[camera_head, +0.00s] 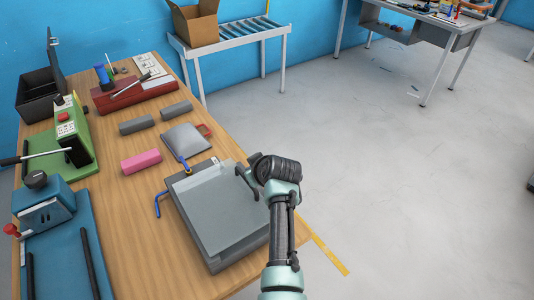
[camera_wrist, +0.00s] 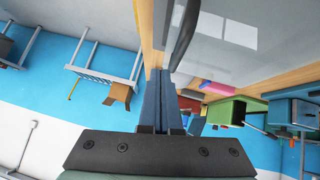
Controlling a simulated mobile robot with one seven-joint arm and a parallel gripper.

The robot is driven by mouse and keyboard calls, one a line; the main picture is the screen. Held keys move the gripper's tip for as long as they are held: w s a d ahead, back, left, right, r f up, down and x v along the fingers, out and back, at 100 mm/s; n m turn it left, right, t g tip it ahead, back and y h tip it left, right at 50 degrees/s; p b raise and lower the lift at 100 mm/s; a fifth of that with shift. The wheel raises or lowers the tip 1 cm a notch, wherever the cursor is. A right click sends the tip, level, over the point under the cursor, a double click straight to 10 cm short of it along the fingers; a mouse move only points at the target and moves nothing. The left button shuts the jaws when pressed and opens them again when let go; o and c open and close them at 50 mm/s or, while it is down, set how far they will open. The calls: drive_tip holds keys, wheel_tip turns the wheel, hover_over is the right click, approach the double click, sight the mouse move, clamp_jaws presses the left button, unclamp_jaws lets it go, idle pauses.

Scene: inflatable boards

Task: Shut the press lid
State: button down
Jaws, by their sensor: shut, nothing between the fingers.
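The press (camera_head: 177,178) is a dark grey flat box with blue levers at its left side, on the right front part of the wooden table. Its pale grey lid (camera_head: 215,212) lies broadly over the base in the head view; I cannot tell whether a small gap remains. The lid's glossy surface (camera_wrist: 235,50) fills the upper right of the wrist view. A dark curved handle (camera_wrist: 184,36) stands at its edge, just beyond my fingertips. My gripper (camera_wrist: 160,74) is shut and empty, beside the lid's right edge. Contact with the handle cannot be told.
A grey bag (camera_head: 185,138), a pink roll (camera_head: 141,161) and grey rolls lie behind the press. A green machine (camera_head: 75,140) and a blue machine (camera_head: 45,210) stand at the left. A cardboard box (camera_head: 195,22) sits on a roller stand.

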drive_tip(key=s+d+r, duration=0.4)
drive_tip(key=d+r, duration=0.1)
drive_tip(key=r, duration=0.4)
drive_tip(key=shift+s+d+r+b, duration=0.2)
drive_tip(key=shift+s+r+b, duration=0.05)
drive_tip(key=shift+s+b, duration=0.15)
